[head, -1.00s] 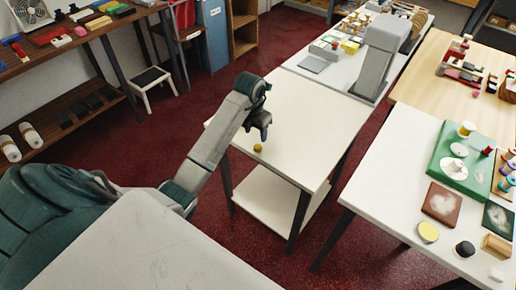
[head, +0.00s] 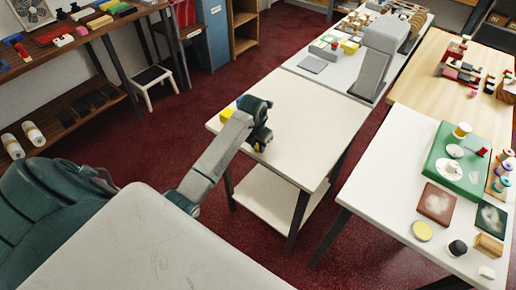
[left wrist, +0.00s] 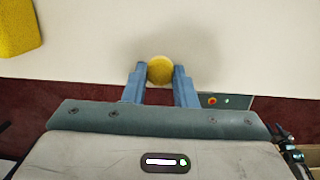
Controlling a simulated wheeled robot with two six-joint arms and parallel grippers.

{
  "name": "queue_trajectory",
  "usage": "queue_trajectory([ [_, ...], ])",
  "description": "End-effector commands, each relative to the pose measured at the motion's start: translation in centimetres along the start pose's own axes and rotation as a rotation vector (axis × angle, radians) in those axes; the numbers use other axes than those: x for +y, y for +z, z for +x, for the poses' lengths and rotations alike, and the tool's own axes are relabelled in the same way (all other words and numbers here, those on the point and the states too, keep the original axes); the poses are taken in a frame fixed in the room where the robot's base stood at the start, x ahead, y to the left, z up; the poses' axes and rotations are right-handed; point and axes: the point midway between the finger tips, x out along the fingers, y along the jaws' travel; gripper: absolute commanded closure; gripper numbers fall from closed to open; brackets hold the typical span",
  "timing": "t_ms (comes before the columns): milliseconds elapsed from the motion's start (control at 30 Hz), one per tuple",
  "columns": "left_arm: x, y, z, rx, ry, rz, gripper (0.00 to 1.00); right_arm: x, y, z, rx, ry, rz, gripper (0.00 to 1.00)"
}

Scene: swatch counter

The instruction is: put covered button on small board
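The covered button, a small round yellow piece (left wrist: 160,70), sits between the two blue fingertips of my left gripper (left wrist: 160,78) in the left wrist view. Both fingers touch its sides, so the gripper looks shut on it. In the head view my left gripper (head: 261,139) is low over the white table (head: 310,125), and it mostly hides the button. Several flat boards lie on the right table: a green one (head: 447,180), a brown one (head: 436,204) and a dark green one (head: 489,218). I cannot tell which is the small board. My right gripper is not in view.
A yellow block (head: 227,114) lies on the white table's left edge; it also shows in the left wrist view (left wrist: 18,28). A yellow disc (head: 422,231), a black knob (head: 457,248) and spools crowd the right table. Most of the white table is clear.

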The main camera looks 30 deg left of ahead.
Motion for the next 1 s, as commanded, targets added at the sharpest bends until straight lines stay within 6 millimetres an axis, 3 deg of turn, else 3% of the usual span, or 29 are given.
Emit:
queue_trajectory([
  [467,0.0,0.1,-0.3,-0.001,0.001,0.0,1.0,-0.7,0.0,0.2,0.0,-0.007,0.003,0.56],
  [733,0.1,0.5,-3.1,-0.006,0.002,0.001,1.0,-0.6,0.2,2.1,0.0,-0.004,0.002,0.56],
  [1000,-1.7,-5.1,-4.3,-0.001,0.002,0.003,1.0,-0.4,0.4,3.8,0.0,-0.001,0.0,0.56],
])
